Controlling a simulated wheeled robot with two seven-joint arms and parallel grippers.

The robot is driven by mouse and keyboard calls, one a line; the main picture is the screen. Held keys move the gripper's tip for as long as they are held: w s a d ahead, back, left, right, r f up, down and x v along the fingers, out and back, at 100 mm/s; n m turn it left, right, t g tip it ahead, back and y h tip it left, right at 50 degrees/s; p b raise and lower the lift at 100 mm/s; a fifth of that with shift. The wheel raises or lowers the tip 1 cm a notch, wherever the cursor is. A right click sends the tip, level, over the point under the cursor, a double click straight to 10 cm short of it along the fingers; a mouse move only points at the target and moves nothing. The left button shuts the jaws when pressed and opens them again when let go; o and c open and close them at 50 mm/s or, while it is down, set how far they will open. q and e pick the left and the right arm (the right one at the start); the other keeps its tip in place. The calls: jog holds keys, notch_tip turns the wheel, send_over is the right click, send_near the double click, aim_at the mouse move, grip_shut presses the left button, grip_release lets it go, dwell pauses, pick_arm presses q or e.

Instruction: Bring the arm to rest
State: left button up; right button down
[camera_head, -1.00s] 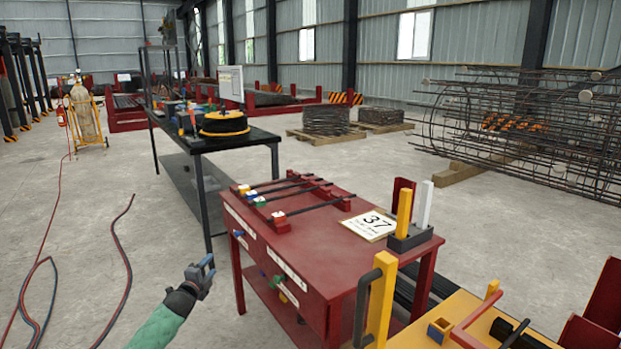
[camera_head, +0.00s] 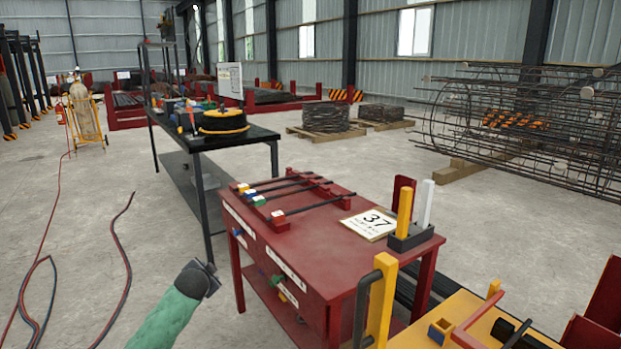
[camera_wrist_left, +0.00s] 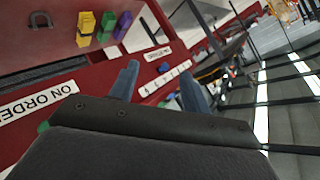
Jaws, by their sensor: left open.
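My left arm comes in from the bottom left of the head view, over the bare floor left of the red table (camera_head: 330,262). My left gripper (camera_head: 210,268) is small and seen partly end-on there. In the left wrist view its two blue-grey fingers (camera_wrist_left: 160,88) stand apart with nothing between them. My right gripper is not in view.
Rods with coloured ends (camera_head: 290,195), a "37" card (camera_head: 370,224) and a dark holder (camera_head: 412,240) with yellow and white bars are on the red table. A yellow fixture (camera_head: 455,325) stands at front right. A dark bench (camera_head: 190,140) is behind. Hoses lie on the floor at left.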

pick_arm(q)
jog(key=s+d+r+n+g+h+p, duration=0.15)
jog(key=s+d+p, duration=0.3)
jog(key=s, duration=0.85)
jog(key=s+d+n+g+p, duration=0.25)
jog(key=s+d, duration=0.35)
jog(key=s, duration=0.8)
jog(key=s+d+n+g+h+p, duration=0.15)
jog(key=s+d+p, duration=0.3)
jog(key=s, duration=0.85)
jog(key=s+d+f+g+p, duration=0.1)
jog(key=s+f+g+p, duration=0.1)
jog(key=s, duration=0.8)
jog(key=s+d+f+g+p, duration=0.2)
jog(key=s+p, duration=0.2)
jog(key=s, duration=0.5)
jog(key=shift+s+g, duration=0.35)
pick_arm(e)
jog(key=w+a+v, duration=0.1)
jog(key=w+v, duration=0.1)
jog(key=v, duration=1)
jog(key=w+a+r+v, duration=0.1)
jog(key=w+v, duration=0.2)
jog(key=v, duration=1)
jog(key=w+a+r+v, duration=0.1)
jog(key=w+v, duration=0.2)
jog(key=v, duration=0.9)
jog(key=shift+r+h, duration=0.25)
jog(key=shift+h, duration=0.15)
